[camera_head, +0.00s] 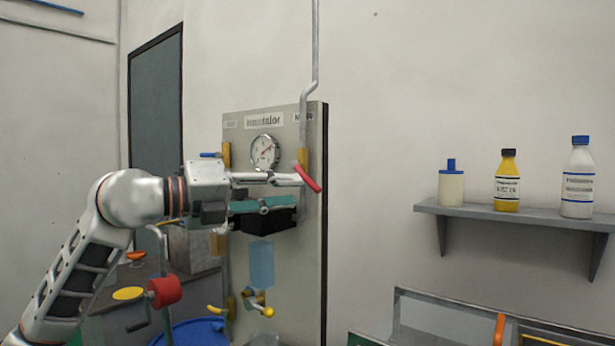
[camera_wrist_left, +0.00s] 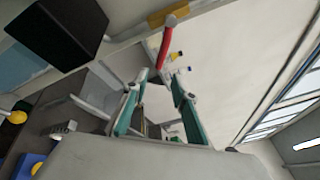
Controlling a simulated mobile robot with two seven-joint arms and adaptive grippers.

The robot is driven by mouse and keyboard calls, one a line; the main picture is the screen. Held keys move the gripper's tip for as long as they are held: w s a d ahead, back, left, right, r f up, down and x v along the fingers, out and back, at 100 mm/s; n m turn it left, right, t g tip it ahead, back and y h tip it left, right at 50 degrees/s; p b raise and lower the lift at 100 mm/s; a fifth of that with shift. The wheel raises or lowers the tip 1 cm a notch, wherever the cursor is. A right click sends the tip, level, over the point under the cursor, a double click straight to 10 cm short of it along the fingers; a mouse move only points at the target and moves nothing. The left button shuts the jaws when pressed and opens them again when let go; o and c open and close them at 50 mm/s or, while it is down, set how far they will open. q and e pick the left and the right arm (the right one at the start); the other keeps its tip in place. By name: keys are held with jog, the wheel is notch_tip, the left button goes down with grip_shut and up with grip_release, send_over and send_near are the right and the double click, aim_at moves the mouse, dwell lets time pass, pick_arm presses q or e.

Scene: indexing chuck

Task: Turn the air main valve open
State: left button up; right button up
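The air main valve has a red lever (camera_head: 308,178) on a yellow body at the upper right edge of the upright panel (camera_head: 295,260). The lever slants down to the right. My left gripper (camera_head: 294,190) reaches in from the left in front of the panel, its fingertips close to the lever. In the left wrist view the fingers (camera_wrist_left: 158,84) stand apart with nothing held between them. The red lever (camera_wrist_left: 168,42) shows just beyond the fingertips, its free end near the gap. I cannot tell whether a finger touches it. My right gripper is not in view.
A round gauge (camera_head: 265,151) and a black box (camera_head: 268,222) are on the panel near my left gripper. Yellow-handled fittings (camera_head: 262,306) sit lower. A shelf (camera_head: 500,214) with several bottles is at right. The wall between panel and shelf is clear.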

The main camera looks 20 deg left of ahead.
aim_at(309, 185)
pick_arm(q)
jog(key=shift+t+y, duration=0.3)
jog(key=shift+t, duration=0.1)
jog(key=x, duration=0.2)
jog(key=p+x, duration=0.1)
jog(key=a+x, duration=0.1)
jog(key=x, duration=0.1)
jog(key=shift+w+d+r, duration=0.25)
jog(key=shift+w+r, duration=0.15)
jog(key=shift+w, duration=0.2)
jog(key=shift+x, duration=0.8)
jog(key=shift+f, duration=0.1)
jog(key=c, duration=0.8)
grip_shut()
